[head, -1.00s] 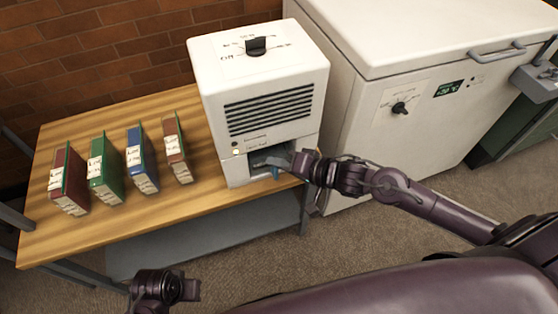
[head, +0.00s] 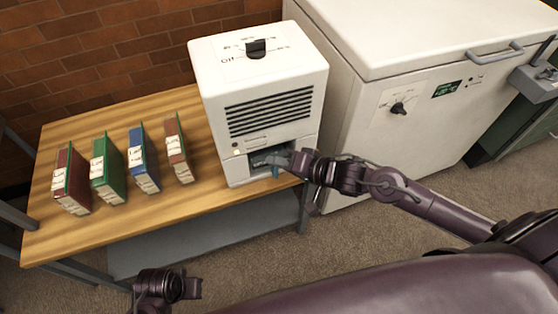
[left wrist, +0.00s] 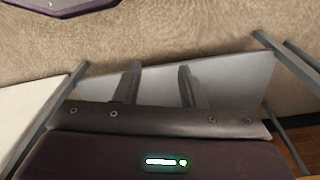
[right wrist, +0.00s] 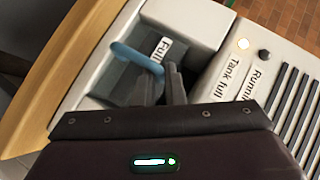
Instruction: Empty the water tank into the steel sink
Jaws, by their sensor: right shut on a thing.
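The white dehumidifier (head: 228,150) stands on the wooden table. Its grey, see-through water tank (right wrist: 104,82) sits in the front opening, with a "Full" label and a blue handle (right wrist: 135,57). My right gripper (head: 277,160) reaches into the opening; in the right wrist view its fingers (right wrist: 162,80) are closed on the handle. The lamp beside the "Tank full" label (right wrist: 231,70) is lit. My left gripper (head: 190,287) is low in front of the table; in the left wrist view its fingers (left wrist: 158,78) are apart and empty. No steel sink is in view.
Several binders (head: 110,170) stand on the left of the table (head: 150,220). A grey lower shelf (head: 200,238) lies underneath. A white chest freezer (head: 370,130) stands close at the right. Carpeted floor (head: 440,190) is clear in front of the freezer.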

